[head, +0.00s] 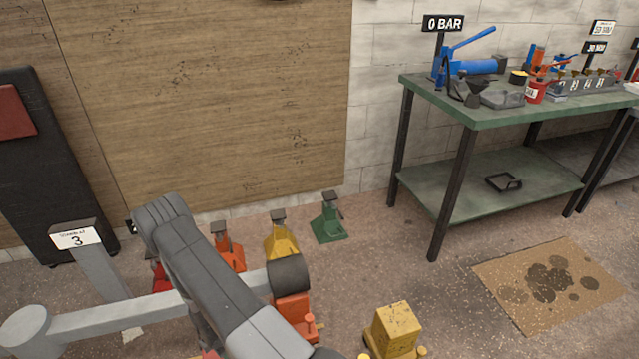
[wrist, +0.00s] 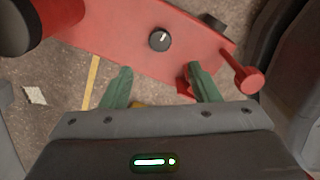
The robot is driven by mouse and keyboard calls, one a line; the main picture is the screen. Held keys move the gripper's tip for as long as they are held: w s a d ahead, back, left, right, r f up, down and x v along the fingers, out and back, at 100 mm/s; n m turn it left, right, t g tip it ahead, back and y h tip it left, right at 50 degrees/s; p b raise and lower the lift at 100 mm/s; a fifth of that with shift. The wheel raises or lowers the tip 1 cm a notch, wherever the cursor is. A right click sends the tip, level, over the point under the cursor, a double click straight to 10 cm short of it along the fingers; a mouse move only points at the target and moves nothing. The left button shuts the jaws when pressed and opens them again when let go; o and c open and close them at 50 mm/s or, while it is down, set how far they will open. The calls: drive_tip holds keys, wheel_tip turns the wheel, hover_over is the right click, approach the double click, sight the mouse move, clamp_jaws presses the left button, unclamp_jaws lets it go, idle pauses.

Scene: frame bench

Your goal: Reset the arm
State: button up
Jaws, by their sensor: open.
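My gripper (wrist: 160,76) shows in the wrist view with its two green fingers spread wide apart. Nothing is held between them. Behind the fingertips is a red body (wrist: 150,35) with a black round knob (wrist: 160,40). A red ball-ended lever (wrist: 249,81) sticks out at its right end. I cannot tell whether the fingers touch the red body. In the head view my gripper cannot be made out. A dark grey, jointed limb (head: 225,280) fills the lower middle there and hides part of the floor.
Orange (head: 228,250), yellow (head: 281,238) and green (head: 328,221) stands line the wall. A yellow block-shaped device (head: 394,329) stands at the front. A green workbench (head: 490,116) bears tools at right. A stained mat (head: 548,284) lies on open floor before it.

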wheel_tip(320, 180, down, 11)
drive_tip(key=b, duration=0.8)
drive_tip(key=shift+r+m, duration=0.15)
drive_tip(key=shift+m, duration=0.95)
drive_tip(key=m+p, duration=0.1)
drive_tip(key=m, duration=0.9)
drive_tip(key=shift+p, duration=0.3)
